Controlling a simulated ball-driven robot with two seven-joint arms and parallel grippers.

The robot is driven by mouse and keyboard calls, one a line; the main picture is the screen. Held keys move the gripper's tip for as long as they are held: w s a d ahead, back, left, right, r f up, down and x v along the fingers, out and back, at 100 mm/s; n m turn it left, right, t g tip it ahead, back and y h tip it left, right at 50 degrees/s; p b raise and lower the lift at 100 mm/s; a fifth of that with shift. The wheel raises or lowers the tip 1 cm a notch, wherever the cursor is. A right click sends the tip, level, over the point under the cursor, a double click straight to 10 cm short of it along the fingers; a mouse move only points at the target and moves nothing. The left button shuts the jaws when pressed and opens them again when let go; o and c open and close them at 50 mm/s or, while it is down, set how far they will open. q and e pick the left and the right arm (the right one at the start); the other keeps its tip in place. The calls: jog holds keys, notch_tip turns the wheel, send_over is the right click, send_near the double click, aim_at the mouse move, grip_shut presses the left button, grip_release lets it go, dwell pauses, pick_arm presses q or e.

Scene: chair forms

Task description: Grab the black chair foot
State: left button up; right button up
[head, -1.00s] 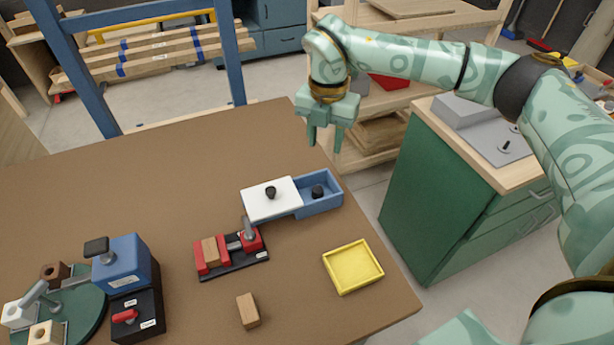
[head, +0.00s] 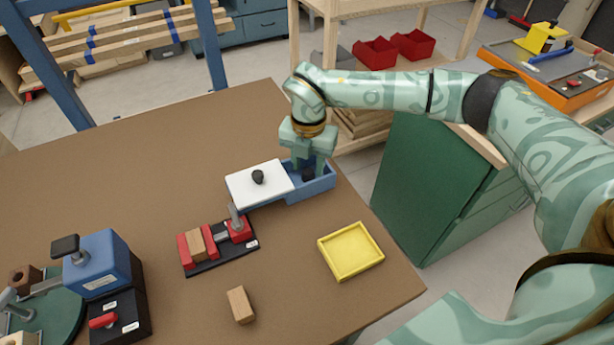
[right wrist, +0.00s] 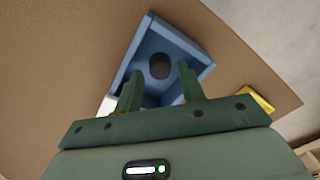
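The black chair foot (head: 308,175) lies in the open end of a blue box (head: 322,186). In the right wrist view the foot (right wrist: 160,66) shows as a dark rounded shape on the box floor, just beyond my fingertips. My right gripper (head: 307,168) points down over the open end of the box. In the right wrist view the gripper (right wrist: 160,76) is open, its two fingers apart with the foot seen between and beyond them. It holds nothing. In the head view my fingers partly hide the foot. My left gripper is not in view.
A white lid (head: 246,188) with a black knob (head: 258,177) covers the box's left part. A red fixture (head: 187,249), a wooden block (head: 240,305) and a yellow tray (head: 328,264) lie nearer. A blue-and-black device (head: 105,270) stands at left. The table behind the lid is clear.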

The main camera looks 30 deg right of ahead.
aim_at(308, 173)
notch_tip(308, 173, down, 3)
jog(key=shift+r, duration=0.3)
jog(key=c, duration=0.7)
jog(key=shift+r, duration=0.1)
